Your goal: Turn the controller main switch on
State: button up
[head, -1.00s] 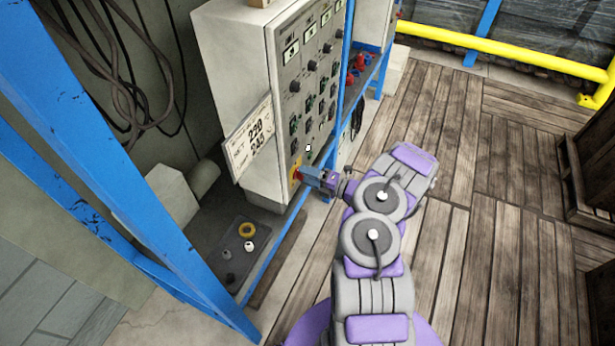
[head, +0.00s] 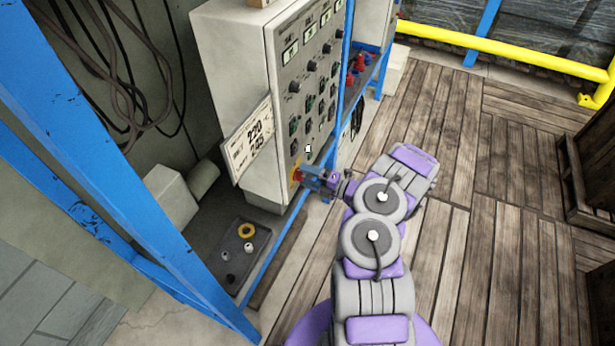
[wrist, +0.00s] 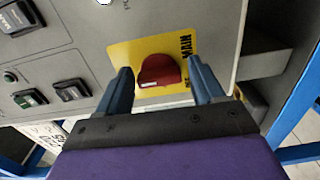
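The controller (head: 240,100) is a pale cabinet in the blue rack, with rows of displays, knobs and switches on its face. Its main switch is a red rotary knob (wrist: 158,70) on a yellow plate (wrist: 125,52) marked "MAIN" in the wrist view. My gripper (wrist: 163,84) is open, with one blue finger on each side of the knob. Gaps show between the fingers and the knob in the wrist view.
Blue rack posts (head: 335,110) stand close beside the panel and my gripper. A card with numbers (head: 250,140) hangs at the cabinet's left edge. A dark tray (head: 232,275) with small round parts lies below.

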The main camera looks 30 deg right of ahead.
jog(key=shift+o, duration=1)
jog(key=shift+s, duration=0.15)
jog(key=p+v, duration=0.4)
jog(key=v, duration=1.3)
jog(key=shift+d+f, duration=0.1)
jog(key=shift+d, duration=0.05)
